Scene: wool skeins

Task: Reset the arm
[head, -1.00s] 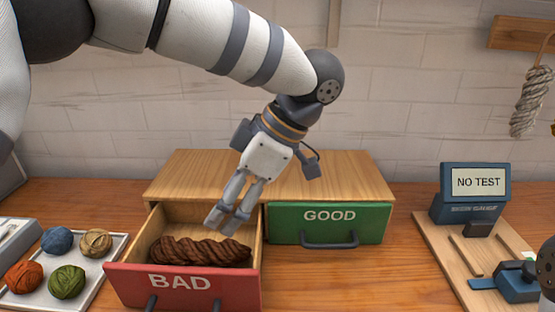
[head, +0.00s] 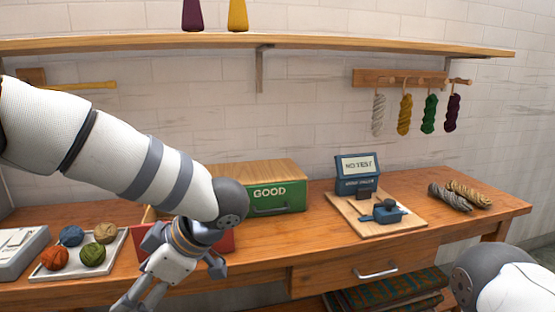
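My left arm reaches in from the left, and its gripper (head: 135,303) points down at the bottom edge of the head view. Its fingers look apart with nothing between them, though the tips are at the picture's edge. It is in front of the wooden drawer box (head: 262,172). The red drawer (head: 226,241) stands pulled out, mostly hidden behind my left wrist, and its inside is hidden. The green GOOD drawer (head: 290,200) is shut. Only a rounded link of my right arm shows at lower right; its gripper is out of view.
A tray (head: 118,262) with several yarn balls is at left. A gauge reading NO TEST (head: 357,185) stands on a board at the middle right. Two skeins (head: 450,198) lie at the right end. Several skeins hang from a wall rack (head: 400,78). A shelf (head: 330,43) runs above.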

